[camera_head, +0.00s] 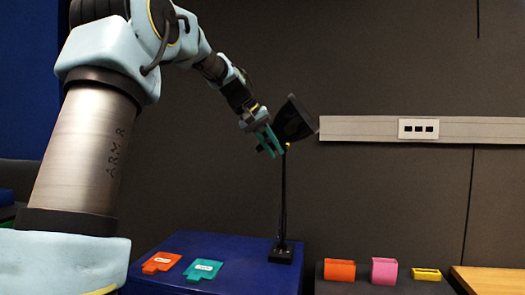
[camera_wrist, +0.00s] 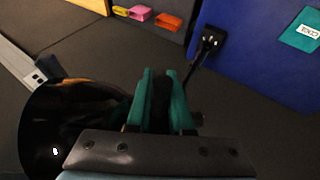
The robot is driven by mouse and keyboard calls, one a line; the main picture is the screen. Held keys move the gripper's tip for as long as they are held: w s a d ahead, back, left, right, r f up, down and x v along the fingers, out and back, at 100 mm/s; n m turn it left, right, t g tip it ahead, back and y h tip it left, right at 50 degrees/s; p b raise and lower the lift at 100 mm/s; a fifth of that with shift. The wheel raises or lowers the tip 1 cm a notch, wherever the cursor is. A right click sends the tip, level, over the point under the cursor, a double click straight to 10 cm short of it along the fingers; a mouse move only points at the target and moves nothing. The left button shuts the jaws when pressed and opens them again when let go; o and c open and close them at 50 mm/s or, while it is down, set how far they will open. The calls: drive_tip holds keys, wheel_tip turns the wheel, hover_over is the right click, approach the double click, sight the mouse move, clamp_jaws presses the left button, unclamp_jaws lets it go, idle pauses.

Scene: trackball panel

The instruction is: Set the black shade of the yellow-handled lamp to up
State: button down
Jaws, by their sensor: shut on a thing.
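The lamp has a thin black pole (camera_head: 283,200) rising from a black base on the blue table. A small yellow piece (camera_head: 288,146) shows at the pole's top. The black shade (camera_head: 296,119) sits above it, tilted, with its wide end toward the upper right. In the wrist view the shade (camera_wrist: 60,125) fills the lower left, beside my fingers. My gripper (camera_head: 269,140) is at the left of the pole's top. In the wrist view its teal fingers (camera_wrist: 160,100) are closed around a dark part of the lamp. Which part is gripped is hard to make out.
The blue table (camera_head: 235,250) carries an orange card (camera_head: 161,262) and a teal card (camera_head: 203,270). Orange (camera_head: 339,270), pink (camera_head: 384,271) and yellow (camera_head: 426,274) holders stand to the right. A grey wall rail with a socket plate (camera_head: 418,129) runs behind the shade's right.

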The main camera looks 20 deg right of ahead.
drive_tip(key=shift+s+d+r+n+g+h+b, duration=0.1)
drive_tip(key=shift+s+d+n+g+h+b, duration=0.3)
drive_tip(key=shift+h+b, duration=1.45)
drive_tip(key=shift+s+d+r+n+g+h+b, duration=0.1)
drive_tip(key=shift+d+n+g+h+b, duration=0.75)
drive_tip(key=shift+b, duration=1.6)
drive_tip(key=shift+s+d+r+n+g+h+b, duration=0.1)
drive_tip(key=shift+s+g+h+b, duration=0.15)
drive_tip(key=shift+h+b, duration=1.75)
drive_tip(key=shift+r, duration=0.1)
drive_tip(key=c, duration=0.8)
unclamp_jaws()
drive_tip(key=shift+a+r, duration=0.1)
drive_tip(key=w+a+r+b, duration=0.1)
drive_tip(key=a+b, duration=0.1)
drive_tip(key=a, duration=0.8)
drive_tip(key=shift+a+r, duration=0.25)
drive_tip(key=shift+r, duration=0.1)
